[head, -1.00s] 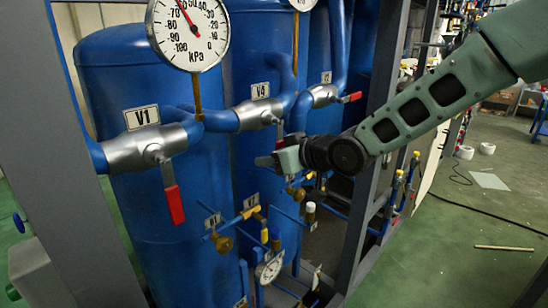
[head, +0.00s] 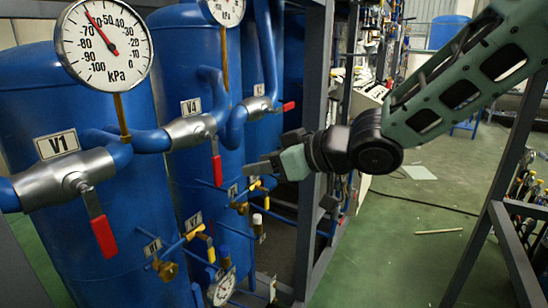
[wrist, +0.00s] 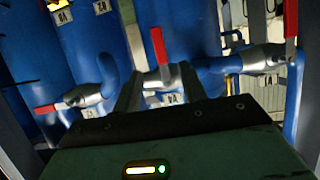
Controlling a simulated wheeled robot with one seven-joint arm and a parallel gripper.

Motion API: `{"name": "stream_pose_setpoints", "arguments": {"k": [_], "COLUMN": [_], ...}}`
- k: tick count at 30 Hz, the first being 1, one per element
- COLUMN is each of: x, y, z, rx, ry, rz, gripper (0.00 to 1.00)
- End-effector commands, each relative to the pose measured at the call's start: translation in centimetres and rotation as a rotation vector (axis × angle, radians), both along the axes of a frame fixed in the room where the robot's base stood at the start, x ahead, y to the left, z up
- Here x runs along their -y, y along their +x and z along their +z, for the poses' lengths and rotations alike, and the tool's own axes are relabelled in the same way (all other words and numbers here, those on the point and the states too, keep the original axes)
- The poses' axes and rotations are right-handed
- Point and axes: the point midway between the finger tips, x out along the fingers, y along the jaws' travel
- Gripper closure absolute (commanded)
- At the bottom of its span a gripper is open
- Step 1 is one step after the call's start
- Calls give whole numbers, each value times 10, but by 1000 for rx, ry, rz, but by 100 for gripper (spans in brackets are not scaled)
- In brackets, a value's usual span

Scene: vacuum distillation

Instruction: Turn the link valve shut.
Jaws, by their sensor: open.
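Three silver valves with red levers sit on the blue pipes; I cannot tell which is named the link valve. The V1 valve (head: 68,178) and the V4 valve (head: 190,131) have levers hanging down across the pipe. A farther valve (head: 257,107) has its lever (head: 288,106) lying along the pipe. My gripper (head: 260,168) is open and empty, right of the V4 lever (head: 217,170) in the head view and apart from it. In the inverted wrist view, the V4 lever (wrist: 159,46) shows beyond and between my fingers (wrist: 158,92); the far lever (wrist: 46,110) is at left.
Blue tanks (head: 70,110) stand behind the pipes, with a pressure gauge (head: 104,45) above V1. Small yellow-handled valves (head: 195,232) and a lower gauge (head: 222,287) sit below. A grey frame post (head: 312,150) stands beside my gripper. Green floor (head: 400,250) is open at right.

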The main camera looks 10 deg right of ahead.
Motion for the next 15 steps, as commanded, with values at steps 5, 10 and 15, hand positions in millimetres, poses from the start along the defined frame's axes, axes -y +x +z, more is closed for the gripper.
{"name": "stream_pose_setpoints", "arguments": {"k": [5, 10, 15], "x": [15, 18, 17], "y": [-10, -13, -13], "z": [9, 9, 9], "rx": [2, -1, -1], "ry": [0, 1, 2], "rz": [-1, -1, 0], "gripper": [58, 58, 58]}}
